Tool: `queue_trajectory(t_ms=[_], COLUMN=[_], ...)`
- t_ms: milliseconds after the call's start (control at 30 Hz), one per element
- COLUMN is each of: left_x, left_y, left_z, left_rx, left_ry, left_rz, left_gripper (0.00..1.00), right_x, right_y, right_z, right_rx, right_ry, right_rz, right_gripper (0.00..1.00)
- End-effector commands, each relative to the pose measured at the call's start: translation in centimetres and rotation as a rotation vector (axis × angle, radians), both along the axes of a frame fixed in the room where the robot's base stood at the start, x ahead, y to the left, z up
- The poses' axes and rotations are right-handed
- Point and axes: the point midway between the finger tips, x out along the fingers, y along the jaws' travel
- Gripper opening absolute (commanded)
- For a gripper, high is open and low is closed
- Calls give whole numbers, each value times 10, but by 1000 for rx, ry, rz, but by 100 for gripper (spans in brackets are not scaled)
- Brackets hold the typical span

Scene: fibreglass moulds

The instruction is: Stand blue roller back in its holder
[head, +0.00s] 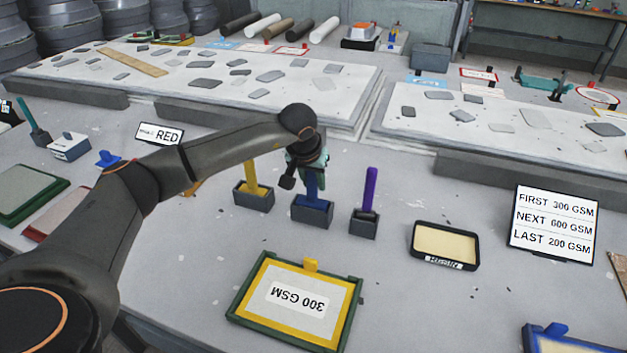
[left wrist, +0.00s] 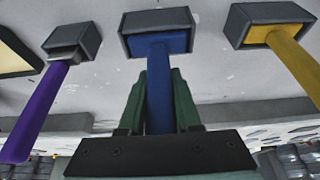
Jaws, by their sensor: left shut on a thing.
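The blue roller (head: 312,189) stands upright with its lower end in its dark grey holder (head: 311,217), in the middle of the head view. My left gripper (head: 310,174) is shut on the blue handle above the holder. In the left wrist view the green fingers (left wrist: 160,108) sit either side of the blue handle (left wrist: 158,75), and the blue roller head fills the opening of the holder (left wrist: 155,19). Whether it rests on the holder's bottom is hidden. My right gripper is not in view.
A yellow roller (head: 250,175) stands in a holder to the left, a purple roller (head: 370,187) in one to the right. A resin tray (head: 444,244) and a framed 300 GSM sheet (head: 295,298) lie nearer. A sign (head: 553,224) stands at right.

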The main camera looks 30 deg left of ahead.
Motion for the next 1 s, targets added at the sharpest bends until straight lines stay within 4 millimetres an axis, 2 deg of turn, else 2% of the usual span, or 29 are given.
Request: queue_trajectory(t_ms=[233,700,733,1000], left_x=[0,0,0,0], left_y=[0,0,0,0], left_z=[-7,-7,-7,-7], left_rx=[-1,0,0,0], left_ry=[-2,-2,-2,-1], left_rz=[1,1,1,0], left_gripper=[0,0,36,66], right_x=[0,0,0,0], right_y=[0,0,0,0], right_z=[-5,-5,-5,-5], right_rx=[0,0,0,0], right_ry=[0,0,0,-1], right_rz=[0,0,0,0], right_gripper=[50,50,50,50])
